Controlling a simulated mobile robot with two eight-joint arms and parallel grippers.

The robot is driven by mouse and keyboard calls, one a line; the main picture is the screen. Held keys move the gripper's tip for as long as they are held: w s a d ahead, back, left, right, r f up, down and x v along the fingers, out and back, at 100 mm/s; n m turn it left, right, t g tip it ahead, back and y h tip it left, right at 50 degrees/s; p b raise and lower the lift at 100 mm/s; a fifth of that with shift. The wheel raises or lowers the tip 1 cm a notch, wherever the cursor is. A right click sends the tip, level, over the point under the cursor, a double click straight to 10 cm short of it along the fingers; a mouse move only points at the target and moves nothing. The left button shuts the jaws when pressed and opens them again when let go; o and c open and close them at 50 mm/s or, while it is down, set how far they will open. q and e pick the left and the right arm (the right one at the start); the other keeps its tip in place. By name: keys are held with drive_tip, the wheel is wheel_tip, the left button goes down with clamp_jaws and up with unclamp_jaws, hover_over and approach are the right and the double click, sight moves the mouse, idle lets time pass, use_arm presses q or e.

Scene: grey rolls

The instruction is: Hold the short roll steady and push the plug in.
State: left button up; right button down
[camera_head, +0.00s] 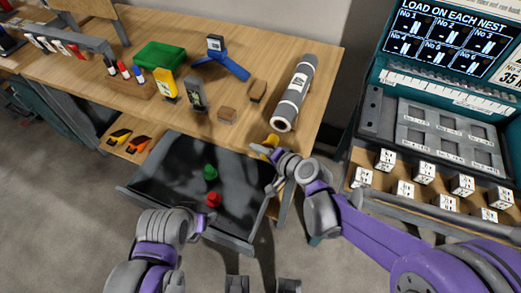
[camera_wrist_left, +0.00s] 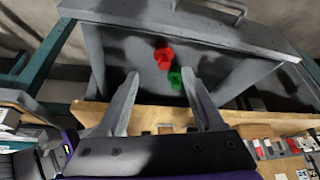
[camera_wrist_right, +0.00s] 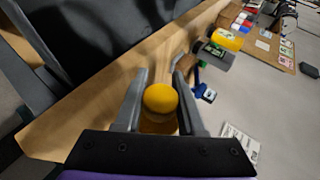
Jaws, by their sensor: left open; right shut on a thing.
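The grey roll (camera_head: 302,82) lies on the wooden bench with a white label on its side. Its near end is open and pale-rimmed and faces the drawer. My right gripper (camera_wrist_right: 160,78) is shut on a yellow plug (camera_wrist_right: 160,98), whose round end shows between the fingers. In the head view the yellow plug (camera_head: 268,143) is at the bench's front edge, just short of the roll's near end and apart from it. My left gripper (camera_wrist_left: 160,74) is open and empty, facing the open drawer. In the head view its fingers are hard to make out.
The open drawer (camera_head: 150,189) holds a green plug (camera_head: 210,172) and a red plug (camera_head: 213,199). Two small brown blocks (camera_head: 257,90), a blue stand (camera_head: 228,66) and a green bin (camera_head: 160,57) stand on the bench. A load-nest machine (camera_head: 440,130) with labelled cubes is at right.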

use_arm(q)
drive_tip(key=shift+o, duration=1.2)
drive_tip(key=shift+r, duration=0.1)
drive_tip(key=shift+o, duration=1)
drive_tip(key=w+d+r, duration=0.3)
drive_tip(key=w+r, duration=0.1)
drive_tip(key=w, duration=0.3)
drive_tip(key=w+d+r+m+h, duration=0.1)
drive_tip(key=w+d+r, duration=0.2)
drive_tip(key=w, duration=0.4)
drive_tip(key=shift+r, duration=0.75)
drive_tip(key=m+g+h, duration=0.1)
drive_tip(key=m+h, duration=0.1)
approach(284, 117)
drive_tip(key=w+f, duration=0.2)
drive_tip(key=x, duration=1.1)
drive_tip(key=shift+w+a+f, duration=0.1)
drive_tip(key=shift+w+f, duration=0.05)
drive_tip(key=shift+w, duration=0.05)
drive_tip(key=c, duration=1.4)
